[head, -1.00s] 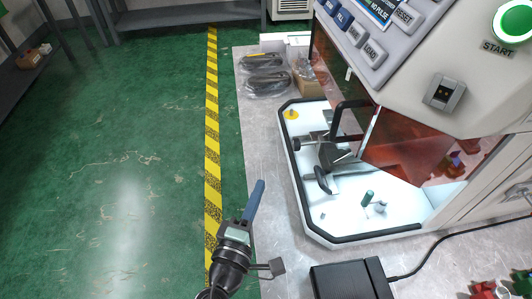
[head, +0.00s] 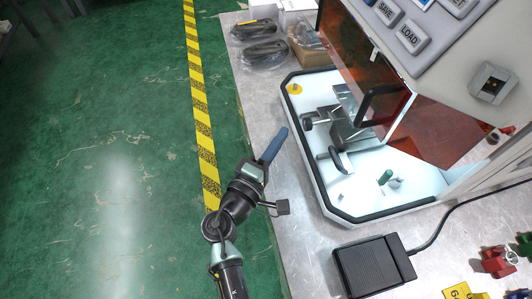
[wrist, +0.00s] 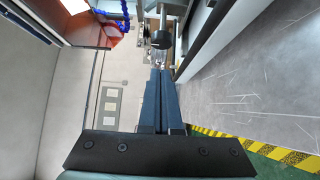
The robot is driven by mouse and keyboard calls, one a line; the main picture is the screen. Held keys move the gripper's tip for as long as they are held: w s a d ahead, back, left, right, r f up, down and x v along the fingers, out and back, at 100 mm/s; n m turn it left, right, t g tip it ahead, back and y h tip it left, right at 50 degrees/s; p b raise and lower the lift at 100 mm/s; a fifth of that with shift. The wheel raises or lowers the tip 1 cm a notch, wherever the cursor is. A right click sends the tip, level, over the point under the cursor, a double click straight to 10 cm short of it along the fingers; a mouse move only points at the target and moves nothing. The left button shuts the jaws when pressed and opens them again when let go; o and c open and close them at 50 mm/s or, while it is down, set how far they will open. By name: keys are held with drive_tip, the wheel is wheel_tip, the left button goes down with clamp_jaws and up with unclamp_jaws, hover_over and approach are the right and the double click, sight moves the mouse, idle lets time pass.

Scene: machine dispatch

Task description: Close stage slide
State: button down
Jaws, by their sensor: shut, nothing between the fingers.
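The stage slide (head: 351,132), a dark metal block and plate assembly, sits in the white-floored bay of the machine. A black round knob (head: 308,123) sticks out on its left side, and a dark curved handle (head: 338,160) is at its front. My gripper (head: 275,146) has blue fingers, shut and empty, left of the bay's black rim and apart from the slide. In the wrist view, the shut fingers (wrist: 160,92) point toward a black round knob (wrist: 162,40). How far the slide is out is hard to tell.
An orange see-through door (head: 350,50) with a black handle (head: 376,104) hangs above the bay. A black pedal box (head: 373,265) lies in front. Bagged cables (head: 265,52) lie behind. The floor at left is clear.

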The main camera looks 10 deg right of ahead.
drive_tip(key=shift+d, duration=1.8)
drive_tip(key=d, duration=0.3)
drive_tip(key=shift+d+f+b, duration=0.1)
drive_tip(key=shift+d+b, duration=0.15)
drive_tip(key=shift+b, duration=0.05)
drive_tip(key=shift+d, duration=0.4)
